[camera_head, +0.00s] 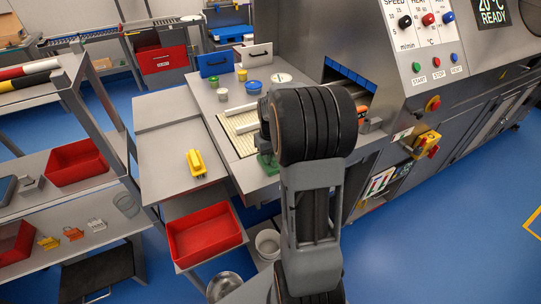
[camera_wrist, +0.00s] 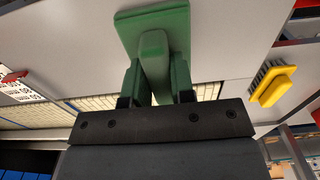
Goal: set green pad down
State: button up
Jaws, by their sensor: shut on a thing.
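The green pad (camera_wrist: 178,22) is a flat green block with a raised handle, at the top middle of the wrist view. My gripper (camera_wrist: 156,92) is shut on its handle. In the head view the green pad (camera_head: 268,162) shows only in part, at the near edge of the grey worktable (camera_head: 232,178). My arm hides the rest of it and most of my gripper. I cannot tell whether the pad touches the tabletop or is held just above it.
A yellow brush (camera_head: 195,163) lies on the table left of the pad. A red bin (camera_head: 203,236) is below. The grey oven machine stands right. Bare tabletop shows between brush and pad.

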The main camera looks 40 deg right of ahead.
jog(key=o, duration=0.8)
jog(key=shift+o, duration=0.2)
notch_tip(320, 180, up, 12)
jog(key=f, duration=0.1)
jog(key=s+a+t, duration=0.2)
jog(key=s+a, duration=0.4)
jog(key=a, duration=0.2)
jog(key=s+a+f+n+t, duration=0.1)
jog(key=s+a+t, duration=0.1)
jog(key=s+a, duration=0.4)
jog(key=a, duration=0.3)
jog(key=shift+s+a+f+n, duration=0.25)
jog(key=shift+s+a+n, duration=0.05)
jog(key=shift+s, duration=0.1)
